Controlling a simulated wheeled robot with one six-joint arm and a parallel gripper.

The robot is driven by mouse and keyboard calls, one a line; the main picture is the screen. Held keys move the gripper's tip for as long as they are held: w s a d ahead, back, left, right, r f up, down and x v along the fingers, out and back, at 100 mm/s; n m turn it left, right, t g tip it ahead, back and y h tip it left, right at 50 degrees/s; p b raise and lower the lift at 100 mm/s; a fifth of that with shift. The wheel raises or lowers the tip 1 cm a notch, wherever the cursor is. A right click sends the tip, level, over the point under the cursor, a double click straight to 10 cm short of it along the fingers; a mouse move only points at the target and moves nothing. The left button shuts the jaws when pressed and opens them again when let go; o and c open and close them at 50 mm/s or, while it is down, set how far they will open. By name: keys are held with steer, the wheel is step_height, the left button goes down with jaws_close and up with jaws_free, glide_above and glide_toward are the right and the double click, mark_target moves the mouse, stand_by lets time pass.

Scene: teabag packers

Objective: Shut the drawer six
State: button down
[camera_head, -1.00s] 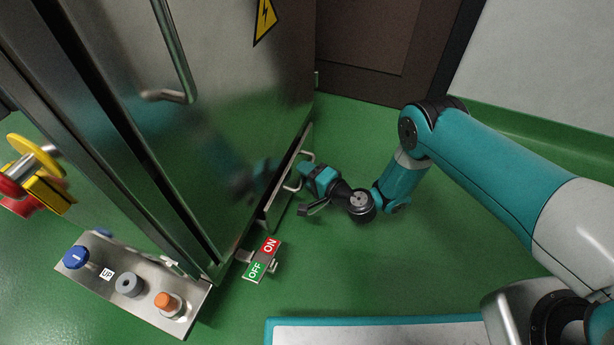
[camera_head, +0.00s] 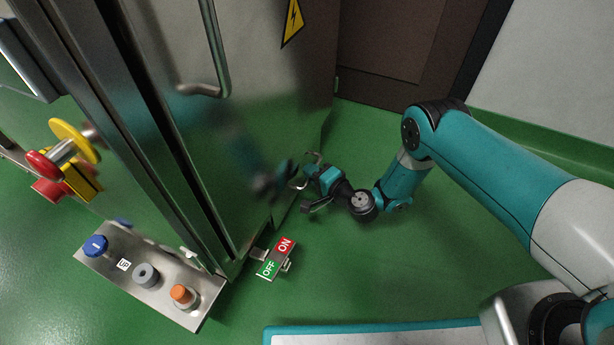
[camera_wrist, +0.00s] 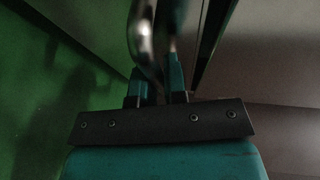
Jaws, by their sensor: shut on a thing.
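The drawer's curved metal handle (camera_head: 311,157) stands out from the lower side of the steel cabinet (camera_head: 255,110). My gripper (camera_head: 306,174) is at this handle, low above the floor. In the wrist view the shiny handle bar (camera_wrist: 143,45) runs between the two teal fingers of my gripper (camera_wrist: 158,88), which are shut on it. The drawer front is seen almost edge-on and looks about level with the cabinet face. No gap shows, but the dark reflection makes this hard to tell. No drawer number is readable.
A switch box marked ON and OFF (camera_head: 277,258) sits low at the cabinet's corner. A button panel (camera_head: 150,275) and a red and yellow knob (camera_head: 62,160) are at left. A brown door (camera_head: 400,50) stands behind.

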steer(key=c, duration=1.2)
jaws_free()
steer(key=shift+a, duration=0.15)
steer(key=p+v, duration=1.7)
steer(key=p, duration=0.3)
steer(key=shift+d+p, duration=0.25)
steer(key=shift+p, duration=0.05)
steer(key=shift+s, duration=0.1)
